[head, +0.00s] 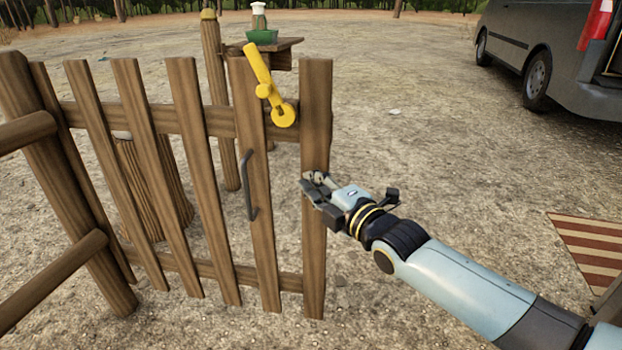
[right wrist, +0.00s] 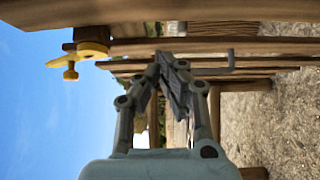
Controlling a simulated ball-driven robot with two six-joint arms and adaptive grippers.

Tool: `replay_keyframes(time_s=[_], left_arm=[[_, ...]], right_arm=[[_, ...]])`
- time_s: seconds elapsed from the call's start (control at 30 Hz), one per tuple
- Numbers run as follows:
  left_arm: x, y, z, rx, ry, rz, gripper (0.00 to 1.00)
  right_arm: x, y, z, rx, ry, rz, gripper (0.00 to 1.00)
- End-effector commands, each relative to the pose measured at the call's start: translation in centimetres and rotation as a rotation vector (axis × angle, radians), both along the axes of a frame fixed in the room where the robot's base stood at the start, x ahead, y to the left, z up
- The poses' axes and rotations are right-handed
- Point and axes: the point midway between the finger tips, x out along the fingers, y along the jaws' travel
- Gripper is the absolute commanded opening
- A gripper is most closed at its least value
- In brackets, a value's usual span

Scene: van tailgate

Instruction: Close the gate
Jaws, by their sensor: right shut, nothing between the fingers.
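The wooden gate (head: 183,150) of upright slats fills the left half of the head view, beside a thick post (head: 60,175) at far left. A yellow latch (head: 258,75) sits tilted near its top right, and it also shows in the right wrist view (right wrist: 88,50). A dark handle (head: 248,185) is on a slat below it, also seen in the right wrist view (right wrist: 225,68). My right gripper (head: 312,187) is shut and empty at the gate's rightmost slat; I cannot tell whether it touches. My left gripper is not in view.
A post with a yellow top (head: 211,95) stands behind the gate, near a small wooden table (head: 283,46) bearing a green container (head: 262,37). A grey van (head: 545,50) is at upper right. A striped mat (head: 590,245) lies at right. Gravel between is clear.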

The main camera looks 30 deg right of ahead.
Motion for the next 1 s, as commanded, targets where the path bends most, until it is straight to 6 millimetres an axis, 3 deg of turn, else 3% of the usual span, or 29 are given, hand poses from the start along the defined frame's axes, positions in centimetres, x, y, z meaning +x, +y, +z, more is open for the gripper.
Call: replay_keyframes(time_s=[0.1, 0.33, 1.0], left_arm=[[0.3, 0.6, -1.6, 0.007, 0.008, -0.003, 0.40], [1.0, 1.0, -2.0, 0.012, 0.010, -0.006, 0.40], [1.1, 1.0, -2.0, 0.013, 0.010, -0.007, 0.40]], right_arm=[[2.5, 0.0, -0.7, 0.000, 0.002, -0.001, 0.00], [4.5, -2.2, -0.2, -0.001, 0.002, -0.001, 0.00], [5.0, -3.3, -0.1, -0.001, 0.001, 0.004, 0.00]])
